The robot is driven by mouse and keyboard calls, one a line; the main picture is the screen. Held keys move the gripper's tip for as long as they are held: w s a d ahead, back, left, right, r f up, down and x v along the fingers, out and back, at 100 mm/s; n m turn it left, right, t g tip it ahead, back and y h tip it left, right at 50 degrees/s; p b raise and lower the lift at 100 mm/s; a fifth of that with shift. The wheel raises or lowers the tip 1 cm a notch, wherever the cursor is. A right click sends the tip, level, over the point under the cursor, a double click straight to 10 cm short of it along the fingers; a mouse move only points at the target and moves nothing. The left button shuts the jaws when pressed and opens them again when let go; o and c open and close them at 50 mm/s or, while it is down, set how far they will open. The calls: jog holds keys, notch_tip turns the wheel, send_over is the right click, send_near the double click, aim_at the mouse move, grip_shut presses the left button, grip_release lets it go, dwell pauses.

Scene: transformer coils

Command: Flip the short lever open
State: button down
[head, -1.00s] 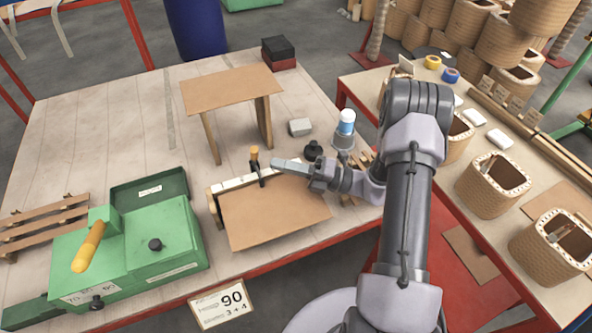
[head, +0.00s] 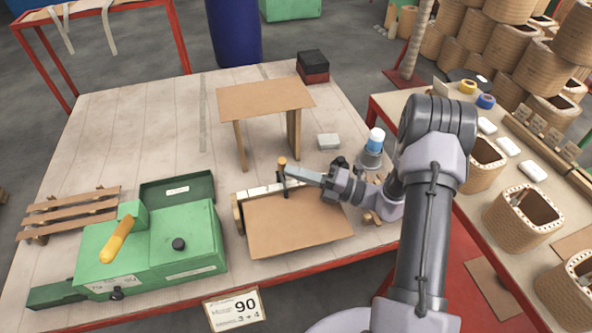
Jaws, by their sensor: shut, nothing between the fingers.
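The short lever (head: 283,165) has a small orange-brown knob on a dark stem. It stands roughly upright at the back edge of a low fixture with a white bar (head: 262,191) and a brown board (head: 297,222). My gripper (head: 290,172) is shut and empty, with its tip right beside the lever's stem, just below the knob. I cannot tell whether it touches the stem. A longer lever with a yellow-orange handle (head: 118,240) is on the green machine (head: 155,250) at the left, tilted toward the front.
A brown raised board on legs (head: 265,99) stands behind the fixture. A grey block (head: 328,141) and a blue-and-white bottle (head: 375,140) stand near my arm. A wooden slatted rack (head: 70,212) lies at the left. The table's back left is clear.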

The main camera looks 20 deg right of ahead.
jog(key=shift+w+r+p, duration=0.1)
jog(key=shift+r+p, duration=0.15)
jog(key=shift+p, duration=0.15)
jog(key=w+r+m+g+h+p, duration=0.1)
jog(key=w+m+g+h+p, duration=0.3)
jog(key=w+m+p, duration=0.4)
jog(key=shift+w+p, duration=0.4)
jog(key=shift+p, duration=2.45)
